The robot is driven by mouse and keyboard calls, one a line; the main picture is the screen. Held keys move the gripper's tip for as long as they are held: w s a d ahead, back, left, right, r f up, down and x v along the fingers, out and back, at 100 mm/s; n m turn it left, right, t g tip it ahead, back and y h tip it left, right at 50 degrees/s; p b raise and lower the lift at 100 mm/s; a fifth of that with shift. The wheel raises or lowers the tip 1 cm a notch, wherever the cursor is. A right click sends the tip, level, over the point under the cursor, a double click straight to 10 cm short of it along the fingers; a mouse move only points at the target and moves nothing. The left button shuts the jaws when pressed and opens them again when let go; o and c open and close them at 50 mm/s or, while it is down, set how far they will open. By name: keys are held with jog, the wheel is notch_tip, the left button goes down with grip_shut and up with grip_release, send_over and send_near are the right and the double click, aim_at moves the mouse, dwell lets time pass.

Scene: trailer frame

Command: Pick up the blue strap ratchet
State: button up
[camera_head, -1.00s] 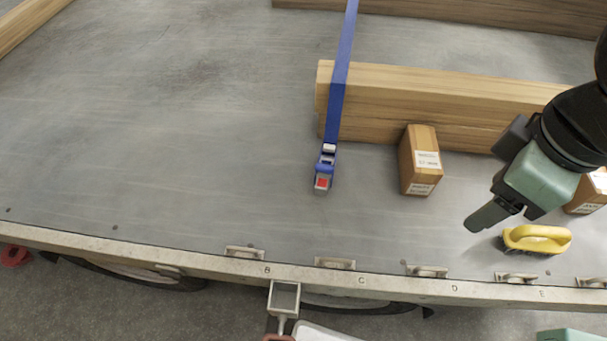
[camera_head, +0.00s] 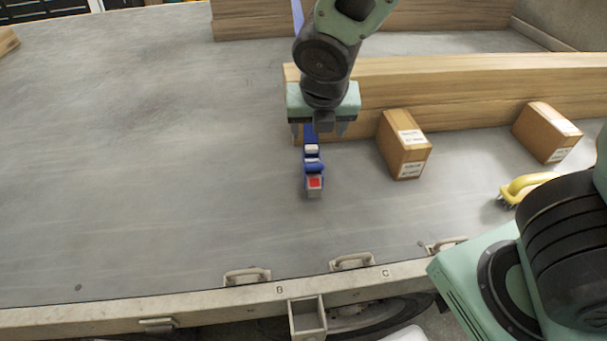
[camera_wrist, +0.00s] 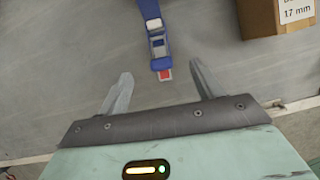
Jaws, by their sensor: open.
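The blue strap ratchet (camera_head: 313,172) lies on the grey trailer bed, with a red patch at its near end. Its blue strap (camera_head: 297,12) runs back over the wooden beams, partly hidden by my arm. In the head view my gripper (camera_head: 318,134) is above the strap, just behind the ratchet. In the wrist view the ratchet (camera_wrist: 159,50) shows ahead of my open fingers (camera_wrist: 160,82), with its red end near the gap between the fingertips. Nothing is between the fingers.
Wooden beams (camera_head: 440,92) lie behind the ratchet. A cardboard box (camera_head: 402,146) stands to its right, another box (camera_head: 546,132) farther right, and a yellow-handled brush (camera_head: 522,188) near the right edge. The bed left of the ratchet is clear. Metal brackets line the front rail (camera_head: 200,298).

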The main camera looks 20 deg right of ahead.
jog(key=b, duration=0.2)
send_near(316, 150)
jog(key=f, duration=0.3)
jog(key=s+f, duration=0.1)
jog(key=shift+a+f, duration=0.35)
jog(key=x, duration=0.3)
jog(key=b+x, duration=0.1)
jog(key=x, duration=0.1)
jog(key=shift+a+f, duration=0.15)
jog(key=shift+a, duration=0.15)
jog(key=c, duration=1.3)
